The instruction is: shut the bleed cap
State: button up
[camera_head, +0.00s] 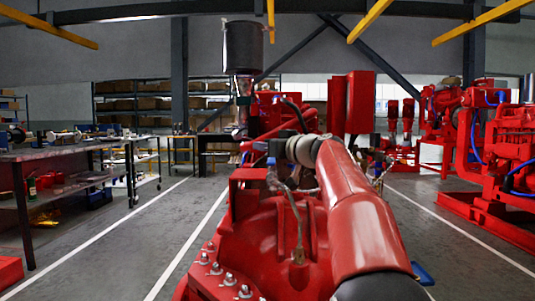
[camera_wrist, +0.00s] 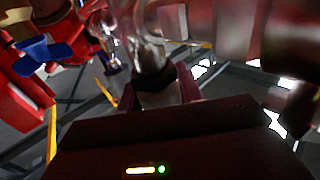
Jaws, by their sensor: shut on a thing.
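In the wrist view my gripper (camera_wrist: 157,84) has its two dark red fingers closed in on either side of a small dark cap-like piece (camera_wrist: 156,75). I take this piece to be the bleed cap, but the picture is dark and blurred there. A shiny metal fitting (camera_wrist: 150,50) stands directly beyond it, lined up with it. I cannot tell whether the cap is fully seated or turned open. In the head view I cannot make out the gripper's fingers or the cap. The red pumpset (camera_head: 285,225) fills the lower middle of that view.
A dark cylindrical canister (camera_head: 243,48) rises above the pumpset. A workbench (camera_head: 60,150) stands at left, with stocked shelves (camera_head: 160,100) behind. More red machines (camera_head: 500,150) stand at right. Floor with white lines is clear on both sides.

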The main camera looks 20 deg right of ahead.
dwell(0.4)
jog(key=o, duration=1)
jog(key=b+v, duration=0.2)
jog(key=v, duration=0.5)
jog(key=shift+s+b, duration=0.3)
jog(key=shift+s, duration=0.1)
jog(key=shift+d, duration=0.15)
